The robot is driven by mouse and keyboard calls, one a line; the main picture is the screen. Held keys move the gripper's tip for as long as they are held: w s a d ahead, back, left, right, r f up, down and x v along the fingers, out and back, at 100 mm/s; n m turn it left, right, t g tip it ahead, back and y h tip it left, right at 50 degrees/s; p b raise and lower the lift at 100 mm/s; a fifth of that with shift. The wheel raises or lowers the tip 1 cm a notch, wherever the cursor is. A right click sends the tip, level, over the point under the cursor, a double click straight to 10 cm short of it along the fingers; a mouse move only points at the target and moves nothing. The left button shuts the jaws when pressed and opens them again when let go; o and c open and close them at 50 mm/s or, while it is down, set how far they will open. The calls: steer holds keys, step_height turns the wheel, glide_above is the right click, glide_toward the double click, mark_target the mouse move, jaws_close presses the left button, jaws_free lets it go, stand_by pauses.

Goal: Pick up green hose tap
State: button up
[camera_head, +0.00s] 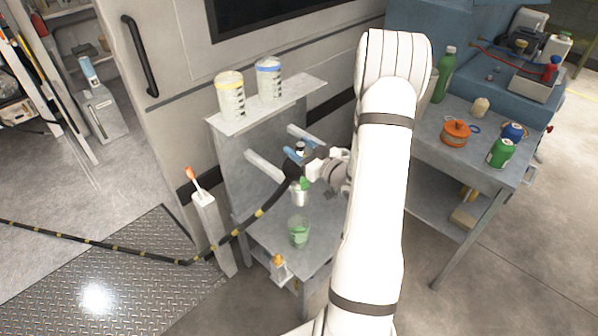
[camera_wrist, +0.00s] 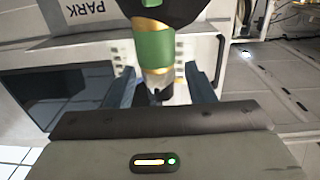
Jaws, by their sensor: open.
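The green hose tap shows in the wrist view as a green band (camera_wrist: 153,48) with brass-coloured parts above and below it and a black piece at the top. My gripper (camera_wrist: 160,88) is open, with one blue finger on each side of the tap's lower end. I cannot tell whether either finger touches it. In the head view my gripper (camera_head: 301,159) is at the stand by the grey wall. A small green part (camera_head: 304,184) shows just below it, at the end of a black hose (camera_head: 247,229) with yellow bands. My gripper partly hides this area.
A white post (camera_head: 213,233) is at left. A cluttered metal table (camera_head: 415,146) is at right. The hose runs across the floor at left.

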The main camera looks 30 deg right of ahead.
steer(key=shift+c, duration=0.6)
jaws_close()
